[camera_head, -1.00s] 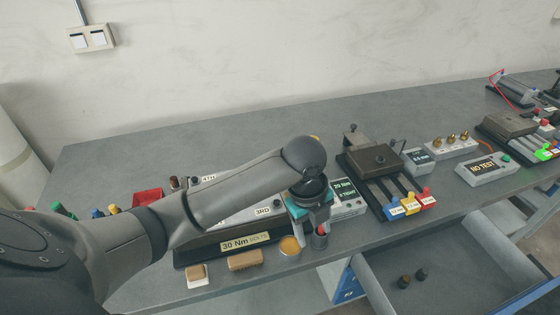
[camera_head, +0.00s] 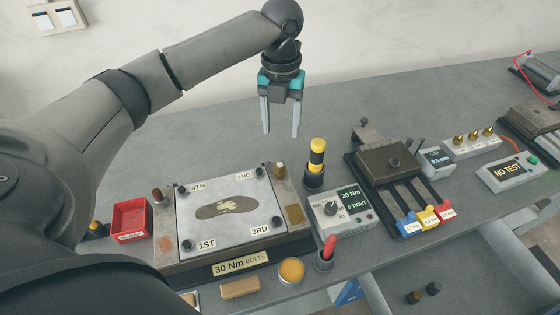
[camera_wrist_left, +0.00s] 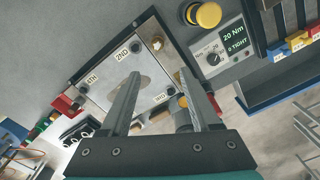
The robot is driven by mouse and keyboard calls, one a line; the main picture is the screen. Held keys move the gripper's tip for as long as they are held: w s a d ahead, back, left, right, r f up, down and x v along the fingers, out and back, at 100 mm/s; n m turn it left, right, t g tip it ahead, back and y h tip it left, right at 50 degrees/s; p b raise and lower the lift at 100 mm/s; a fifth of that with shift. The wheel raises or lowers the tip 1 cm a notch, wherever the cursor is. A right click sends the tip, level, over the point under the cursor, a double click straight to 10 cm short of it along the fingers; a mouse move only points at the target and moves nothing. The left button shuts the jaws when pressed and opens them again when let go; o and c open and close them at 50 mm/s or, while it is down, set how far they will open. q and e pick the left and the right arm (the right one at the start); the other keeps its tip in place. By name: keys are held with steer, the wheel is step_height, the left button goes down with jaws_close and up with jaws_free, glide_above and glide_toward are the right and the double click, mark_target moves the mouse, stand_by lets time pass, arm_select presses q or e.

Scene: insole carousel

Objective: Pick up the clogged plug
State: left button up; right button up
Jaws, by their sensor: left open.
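I cannot tell which plug is the clogged one. Several brass plugs stand in a row on a grey block (camera_head: 470,143) at the right of the bench in the head view. Two small dark plugs lie in the open drawer, a left one (camera_head: 414,297) and a right one (camera_head: 433,288). My left gripper (camera_head: 281,134) is open and empty, fingers pointing down, above the bench behind the plate fixture. It is well to the left of the plugs. In the left wrist view its two fingers (camera_wrist_left: 160,82) are spread apart with nothing between them. My right gripper does not show.
The plate fixture (camera_head: 260,213) with its bolts is at the middle left. A yellow-topped tool (camera_head: 316,160) and a red-topped tool (camera_head: 327,250) stand upright in dark holders. A torque box (camera_head: 341,206), a dark clamp (camera_head: 387,160) and a NO TEST box (camera_head: 508,173) stand rightward. The rear bench is clear.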

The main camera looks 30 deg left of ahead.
arm_select(q)
glide_above(279, 167)
step_height(279, 167, down, 4)
steer(key=f, duration=0.3)
steer(key=shift+s+d, duration=0.25)
steer(key=shift+d, duration=0.15)
steer(key=shift+f, duration=0.8)
steer(key=f, duration=0.3)
steer(key=shift+w+a+f+b, duration=0.25)
steer(key=shift+a+f+b, duration=0.1)
steer(key=shift+b, duration=0.05)
steer(key=shift+f, duration=0.4)
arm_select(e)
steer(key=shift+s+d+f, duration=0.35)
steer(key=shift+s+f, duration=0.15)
arm_select(q)
steer(key=c, duration=0.7)
jaws_close()
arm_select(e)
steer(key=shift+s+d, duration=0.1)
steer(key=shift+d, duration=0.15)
